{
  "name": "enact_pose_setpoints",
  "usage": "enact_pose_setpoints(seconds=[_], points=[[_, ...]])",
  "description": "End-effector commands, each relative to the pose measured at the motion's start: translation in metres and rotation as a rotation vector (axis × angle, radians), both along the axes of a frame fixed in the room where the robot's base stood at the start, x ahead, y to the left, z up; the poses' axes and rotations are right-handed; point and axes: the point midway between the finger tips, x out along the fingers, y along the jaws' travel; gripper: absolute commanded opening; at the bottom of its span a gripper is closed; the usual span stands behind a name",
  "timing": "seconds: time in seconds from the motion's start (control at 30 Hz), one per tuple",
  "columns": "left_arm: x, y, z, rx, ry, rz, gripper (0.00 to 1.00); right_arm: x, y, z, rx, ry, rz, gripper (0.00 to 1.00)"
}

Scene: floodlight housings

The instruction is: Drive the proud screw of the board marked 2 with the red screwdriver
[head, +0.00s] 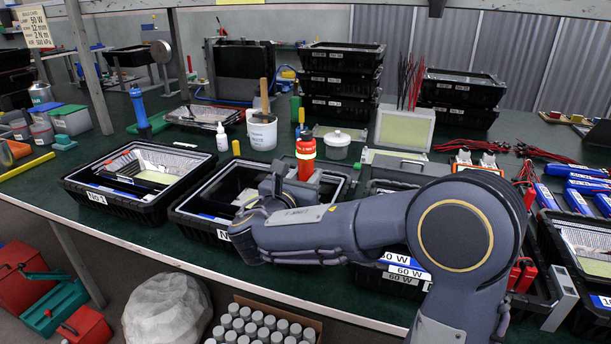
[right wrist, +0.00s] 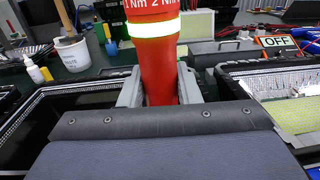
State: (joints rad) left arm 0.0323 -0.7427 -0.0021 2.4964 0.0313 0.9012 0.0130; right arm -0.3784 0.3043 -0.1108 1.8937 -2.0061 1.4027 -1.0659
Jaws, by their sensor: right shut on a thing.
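The red screwdriver (head: 306,150) stands upright in my right gripper (head: 300,178), over the second housing (head: 200,222) from the left. In the right wrist view the grey fingers close on both sides of its red body (right wrist: 156,62), below a yellow-white band. The lower end of the screwdriver is hidden behind the gripper. The second housing's label is mostly covered by my arm, so its number cannot be read. I cannot make out a board marked 2 or a proud screw. My left gripper is not in view.
The No 1 housing (head: 150,165) stands at left. A blue screwdriver (head: 138,108) stands upright behind it. A white bucket (head: 262,132) and a small white bottle (head: 221,138) stand behind the second housing. Stacked black housings (head: 341,80) are farther back. My arm covers the housing to the right.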

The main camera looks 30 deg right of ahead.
Motion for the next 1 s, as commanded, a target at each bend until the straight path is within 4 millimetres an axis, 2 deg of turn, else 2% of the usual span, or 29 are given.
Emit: enact_pose_setpoints(seconds=[0.1,0.63,1.0], points=[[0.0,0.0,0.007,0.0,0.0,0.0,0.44,0.0,0.0,0.01,-0.002,-0.006,0.0,0.03],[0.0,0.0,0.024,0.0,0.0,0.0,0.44,0.0,0.0,0.028,-0.002,-0.01,-0.001,0.03],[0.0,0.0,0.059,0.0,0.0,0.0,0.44,0.0,0.0,0.065,-0.002,-0.01,-0.001,0.03]])
